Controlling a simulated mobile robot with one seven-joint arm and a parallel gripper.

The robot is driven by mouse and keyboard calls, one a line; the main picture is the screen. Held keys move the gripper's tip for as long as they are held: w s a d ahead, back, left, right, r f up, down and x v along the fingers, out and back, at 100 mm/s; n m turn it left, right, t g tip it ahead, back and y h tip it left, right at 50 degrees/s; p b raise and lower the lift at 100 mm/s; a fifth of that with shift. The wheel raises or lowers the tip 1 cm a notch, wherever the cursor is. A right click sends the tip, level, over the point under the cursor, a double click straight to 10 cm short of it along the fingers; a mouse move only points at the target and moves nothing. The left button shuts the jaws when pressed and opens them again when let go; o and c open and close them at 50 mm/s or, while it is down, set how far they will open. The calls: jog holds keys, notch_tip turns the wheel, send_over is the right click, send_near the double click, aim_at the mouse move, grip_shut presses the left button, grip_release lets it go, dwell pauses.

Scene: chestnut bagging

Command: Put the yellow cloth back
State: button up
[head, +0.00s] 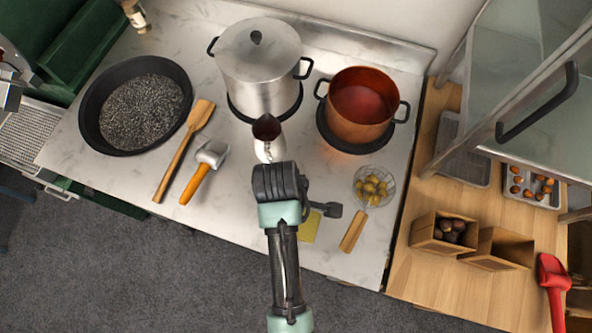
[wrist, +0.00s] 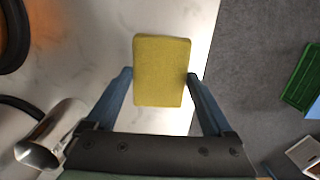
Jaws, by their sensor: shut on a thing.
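The yellow cloth (head: 309,227) is a small flat rectangle, partly hidden by my arm in the head view, over the front part of the marble counter (head: 235,225). In the wrist view the cloth (wrist: 162,70) shows whole, between the two blue fingers. My gripper (wrist: 160,76) is shut on it, with one fingertip at each long side. I cannot tell how high the cloth is above the counter. In the head view most of my gripper (head: 316,209) is hidden behind my arm.
A metal jug (head: 269,150) stands just behind my arm. A steel pot (head: 258,65) and a copper pot (head: 355,118) stand at the back. A skimmer (head: 372,190) lies to the right. A spatula (head: 181,155) and an orange-handled tool (head: 203,172) lie left, by a black pan (head: 97,105).

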jog(key=shift+w+f, duration=0.1)
jog(key=shift+f, duration=2.55)
jog(key=shift+f, duration=0.1)
jog(key=o, duration=0.9)
